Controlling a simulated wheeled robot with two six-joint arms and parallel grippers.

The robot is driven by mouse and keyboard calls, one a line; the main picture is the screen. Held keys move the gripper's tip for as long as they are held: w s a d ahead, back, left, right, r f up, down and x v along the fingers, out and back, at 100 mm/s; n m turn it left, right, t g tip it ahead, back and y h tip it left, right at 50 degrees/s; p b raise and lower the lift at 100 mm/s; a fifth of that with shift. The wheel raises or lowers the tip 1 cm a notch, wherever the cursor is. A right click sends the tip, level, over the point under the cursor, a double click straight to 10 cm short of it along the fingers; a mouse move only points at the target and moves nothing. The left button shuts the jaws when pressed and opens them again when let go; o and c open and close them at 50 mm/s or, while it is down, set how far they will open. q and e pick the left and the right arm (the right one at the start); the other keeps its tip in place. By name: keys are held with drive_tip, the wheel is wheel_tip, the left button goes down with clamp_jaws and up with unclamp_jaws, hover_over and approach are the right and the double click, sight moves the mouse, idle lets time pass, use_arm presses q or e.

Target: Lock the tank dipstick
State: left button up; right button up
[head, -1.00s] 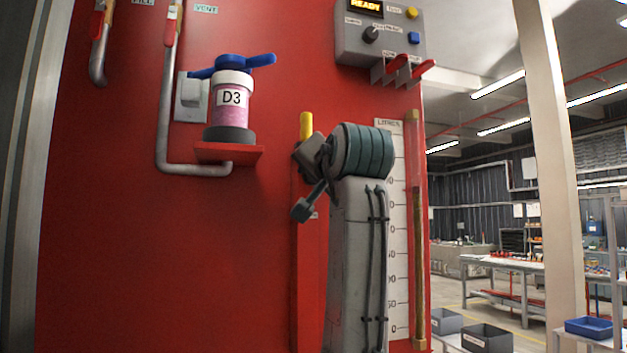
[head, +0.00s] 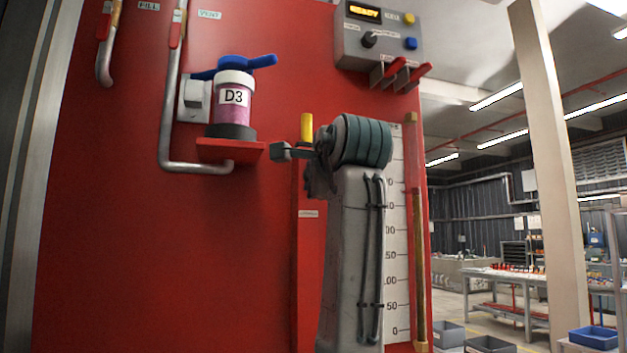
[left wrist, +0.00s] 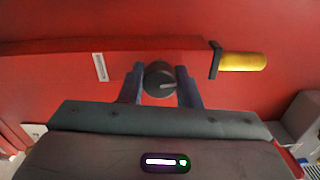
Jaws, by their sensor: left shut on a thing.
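The dipstick's yellow handle (head: 306,127) sticks up from the top of a narrow vertical red housing (head: 308,260) on the red tank panel. In the left wrist view the yellow handle (left wrist: 243,62) points right, past a dark collar (left wrist: 215,60). A round dark knob (left wrist: 159,80) with a pale pointer mark sits on the red housing. My left gripper (left wrist: 160,88) is shut on this knob, one finger on each side. In the head view my arm hides the knob and fingers. My right gripper is in neither view.
A pink D3 canister (head: 231,105) with a blue handle stands on a red shelf (head: 230,149) to the left. Above right is a control box (head: 378,35) with two red levers. A level scale (head: 397,280) stands right of my arm.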

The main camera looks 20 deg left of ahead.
use_arm(q)
drive_tip(key=shift+m+b, duration=0.3)
drive_tip(key=shift+m, duration=0.8)
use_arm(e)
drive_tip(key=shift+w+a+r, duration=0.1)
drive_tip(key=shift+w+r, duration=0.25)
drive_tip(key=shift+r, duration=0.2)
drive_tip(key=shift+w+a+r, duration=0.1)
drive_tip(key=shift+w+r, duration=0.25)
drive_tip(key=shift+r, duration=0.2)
use_arm(q)
drive_tip(key=o, duration=1)
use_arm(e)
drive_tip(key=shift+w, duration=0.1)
